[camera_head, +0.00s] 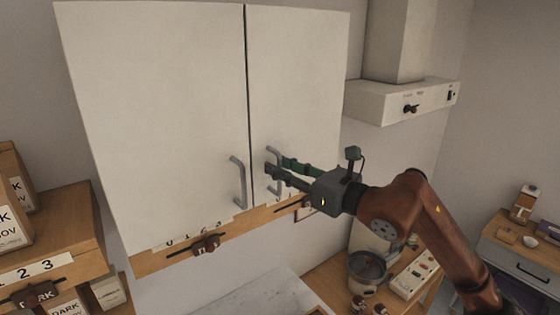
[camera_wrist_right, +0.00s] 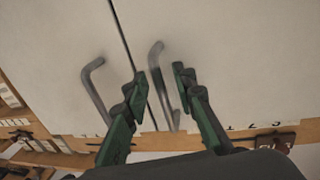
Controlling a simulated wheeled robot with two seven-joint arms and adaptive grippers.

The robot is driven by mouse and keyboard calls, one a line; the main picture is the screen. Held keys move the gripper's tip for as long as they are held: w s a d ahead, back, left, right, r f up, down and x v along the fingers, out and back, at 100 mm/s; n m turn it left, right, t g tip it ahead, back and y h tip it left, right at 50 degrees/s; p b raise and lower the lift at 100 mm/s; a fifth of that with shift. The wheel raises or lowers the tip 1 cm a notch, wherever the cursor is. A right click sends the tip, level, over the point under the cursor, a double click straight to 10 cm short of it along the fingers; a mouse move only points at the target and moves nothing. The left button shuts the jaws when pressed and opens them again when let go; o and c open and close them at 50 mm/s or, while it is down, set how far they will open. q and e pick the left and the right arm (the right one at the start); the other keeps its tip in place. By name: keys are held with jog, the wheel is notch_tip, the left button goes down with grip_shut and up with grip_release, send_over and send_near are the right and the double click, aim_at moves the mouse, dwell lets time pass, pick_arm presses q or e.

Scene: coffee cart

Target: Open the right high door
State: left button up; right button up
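The right high door (camera_head: 300,90) is a white cabinet door on the wall, closed flush beside the left door (camera_head: 155,120). Its grey bar handle (camera_head: 272,157) stands upright near its lower left edge; it also shows in the right wrist view (camera_wrist_right: 156,62). My right gripper (camera_head: 276,167) is at this handle with its green fingers apart. In the right wrist view the fingers (camera_wrist_right: 157,88) lie on either side of the handle, and I see a gap to each. Part of the handle is hidden by the fingers in the head view. My left gripper is in neither view.
The left door's handle (camera_head: 238,182) is close to the left of my right gripper. A wooden rail (camera_head: 155,262) with number labels and a slider (camera_head: 205,245) runs under the doors. A white range hood (camera_head: 390,100) is to the right. A counter with a pot (camera_head: 367,268) is below.

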jog(key=shift+w+a, duration=0.3)
jog(key=shift+c, duration=0.2)
grip_shut()
dwell(0.4)
